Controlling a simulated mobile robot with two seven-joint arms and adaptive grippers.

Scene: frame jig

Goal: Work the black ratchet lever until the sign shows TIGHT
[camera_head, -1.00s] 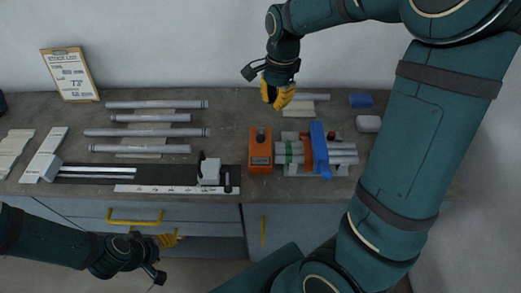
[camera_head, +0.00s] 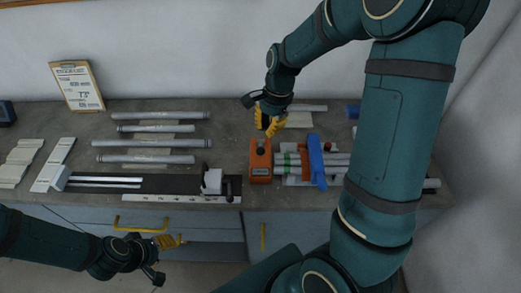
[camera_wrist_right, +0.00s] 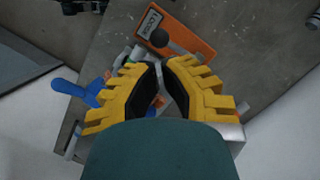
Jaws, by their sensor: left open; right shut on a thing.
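The orange ratchet box (camera_head: 260,162) stands on the counter, left of the clamped bundle of pipes. In the right wrist view its sign (camera_wrist_right: 151,22) reads LOOSE. A dark round part of the black ratchet lever (camera_wrist_right: 158,39) shows against the box, just beyond my fingertips. My right gripper (camera_head: 270,124) is above and behind the box, its yellow fingers (camera_wrist_right: 161,66) closed near together on the lever; the contact itself is mostly hidden. My left gripper (camera_head: 172,241) is open and empty, low in front of the drawers.
A blue clamp (camera_head: 316,160) stands over the pipe bundle (camera_head: 340,160) right of the box. Several grey pipes (camera_head: 158,128) lie at the left. A black rail fixture (camera_head: 150,188) with a ruler lies along the front. A clipboard (camera_head: 77,86) leans on the wall.

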